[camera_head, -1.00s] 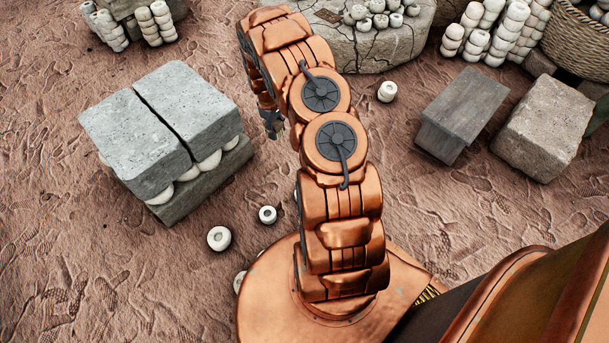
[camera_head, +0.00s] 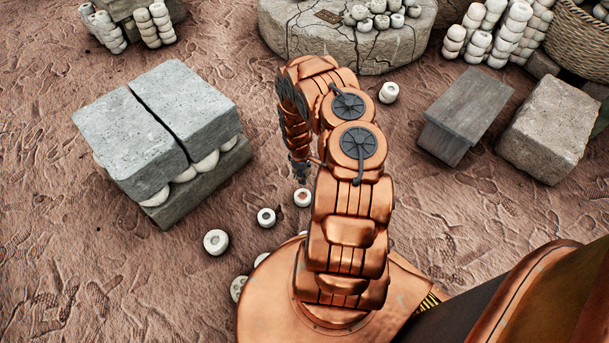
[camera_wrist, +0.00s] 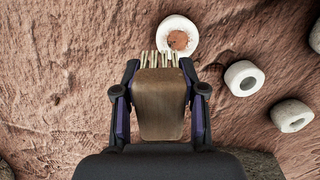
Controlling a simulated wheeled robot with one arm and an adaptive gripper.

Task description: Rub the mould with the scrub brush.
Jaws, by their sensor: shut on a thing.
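My gripper (camera_wrist: 160,78) is shut on the scrub brush (camera_wrist: 162,105), a brown wooden block with pale bristles pointing up in the wrist view. The likely mould is a white ring-shaped piece (camera_wrist: 165,32) with reddish-brown dirt in its hollow. It lies on the ground just beyond the bristle tips; I cannot tell whether they touch it. In the head view this mould (camera_head: 302,198) sits just below my gripper (camera_head: 300,172), left of my arm. The brush is too small to make out there.
Other white rings (camera_head: 216,242) lie nearby on the trodden mud. Grey slabs (camera_head: 155,115) stand on the left, with white pieces between them. A wooden block (camera_head: 465,110) and a stone block (camera_head: 548,130) stand on the right. A round stone (camera_head: 345,40) is behind.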

